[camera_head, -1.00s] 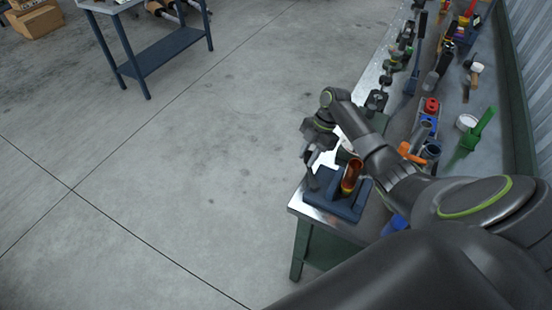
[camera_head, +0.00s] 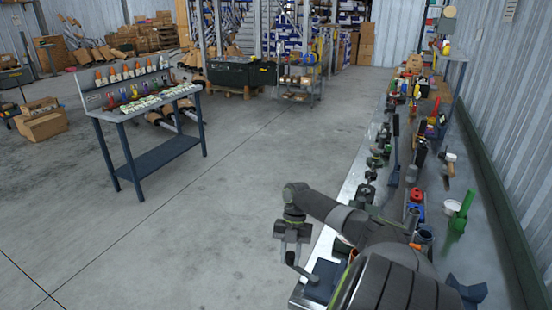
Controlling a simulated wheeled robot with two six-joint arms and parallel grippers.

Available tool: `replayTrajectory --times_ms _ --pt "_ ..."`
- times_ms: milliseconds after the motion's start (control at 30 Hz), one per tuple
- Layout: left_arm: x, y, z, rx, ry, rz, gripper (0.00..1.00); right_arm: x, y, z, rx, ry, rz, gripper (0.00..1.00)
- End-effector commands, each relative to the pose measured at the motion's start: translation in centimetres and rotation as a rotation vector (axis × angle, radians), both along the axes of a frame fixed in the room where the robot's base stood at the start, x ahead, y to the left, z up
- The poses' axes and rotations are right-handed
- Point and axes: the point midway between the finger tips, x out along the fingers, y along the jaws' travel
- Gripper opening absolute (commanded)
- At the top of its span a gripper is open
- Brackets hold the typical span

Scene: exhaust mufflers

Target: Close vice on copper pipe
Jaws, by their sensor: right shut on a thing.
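The dark blue vice (camera_head: 323,284) sits at the near end of the long metal workbench, partly cut off by my right arm and the lower picture edge. A small orange-brown piece of the copper pipe (camera_head: 352,256) shows beside my forearm; the rest is hidden, so I cannot tell how the jaws meet it. My right gripper (camera_head: 291,254) points down at the left side of the vice, just off the bench edge. It is shut on the dark vice handle (camera_head: 303,273), which slants down to the right. My left gripper is not in view.
The workbench (camera_head: 352,183) runs away to the back right with several clamps and tools on it. Open concrete floor lies left, with a blue table (camera_head: 158,160) beyond.

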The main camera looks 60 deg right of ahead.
Motion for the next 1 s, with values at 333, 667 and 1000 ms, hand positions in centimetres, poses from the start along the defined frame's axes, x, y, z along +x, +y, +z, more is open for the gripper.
replayTrajectory --times_ms 333,667,1000 --pt "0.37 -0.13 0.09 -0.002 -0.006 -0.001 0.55 -0.55 -0.24 0.08 0.003 -0.004 0.011 0.00" --pt "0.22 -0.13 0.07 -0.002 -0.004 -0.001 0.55 -0.57 -0.24 0.04 0.003 -0.002 0.010 0.45" --pt "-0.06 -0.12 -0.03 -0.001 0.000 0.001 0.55 -0.60 -0.36 0.12 0.001 0.000 0.009 0.49"
